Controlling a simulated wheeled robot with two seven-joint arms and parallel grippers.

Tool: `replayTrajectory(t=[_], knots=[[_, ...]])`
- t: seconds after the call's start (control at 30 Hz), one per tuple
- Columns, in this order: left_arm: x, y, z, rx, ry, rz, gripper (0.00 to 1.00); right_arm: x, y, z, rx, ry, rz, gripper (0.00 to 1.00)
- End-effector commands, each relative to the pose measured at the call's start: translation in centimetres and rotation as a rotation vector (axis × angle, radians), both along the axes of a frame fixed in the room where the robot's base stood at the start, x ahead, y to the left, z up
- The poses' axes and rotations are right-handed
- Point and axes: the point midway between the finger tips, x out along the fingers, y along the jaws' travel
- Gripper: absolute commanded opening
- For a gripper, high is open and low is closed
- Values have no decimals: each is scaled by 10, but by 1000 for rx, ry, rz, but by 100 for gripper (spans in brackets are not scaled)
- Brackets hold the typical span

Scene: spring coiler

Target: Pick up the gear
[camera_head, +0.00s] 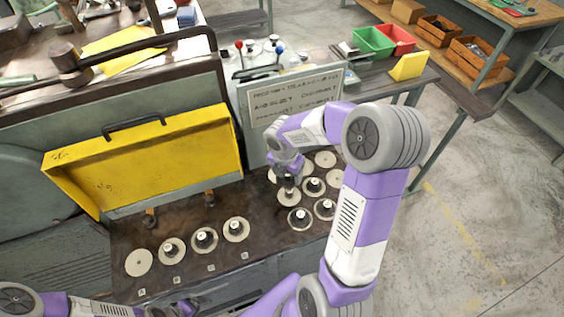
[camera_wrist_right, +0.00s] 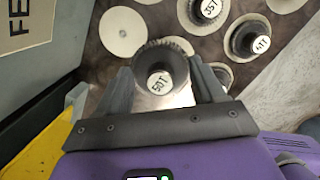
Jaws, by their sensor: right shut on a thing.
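My right gripper (camera_head: 288,183) is over the right-hand group of gears on the bench. In the right wrist view its two fingers (camera_wrist_right: 163,88) stand on either side of a dark gear (camera_wrist_right: 160,56) with a white hub label that seems to read 50T, and they are shut on it. In the head view this gear is mostly hidden by the gripper. A pale round disc (camera_head: 288,198) lies just below the gripper. My left arm shows at the bottom left, and its gripper (camera_head: 174,309) is only partly in view at the bottom edge, too cut off to judge.
Several other dark gears on pale discs stand close by, such as one (camera_head: 300,218) in front and one (camera_wrist_right: 255,39) to the right. A row of gears (camera_head: 204,240) lies left. A yellow cover (camera_head: 150,160) and a sign board (camera_head: 290,98) rise behind the bench.

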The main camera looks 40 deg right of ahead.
Motion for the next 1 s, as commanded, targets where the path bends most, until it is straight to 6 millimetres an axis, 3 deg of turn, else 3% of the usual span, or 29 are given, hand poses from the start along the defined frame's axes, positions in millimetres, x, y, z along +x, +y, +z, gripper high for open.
replayTrajectory(t=[0.5,0.73,1.0], knots=[[0,0,1,0,0,0,91,-93,29,1,-1,-1,0,22],[0,0,-3,0,0,0,91,-115,36,0,-1,-3,0,22],[0,0,5,0,0,0,91,-124,39,10,0,-2,0,22]])
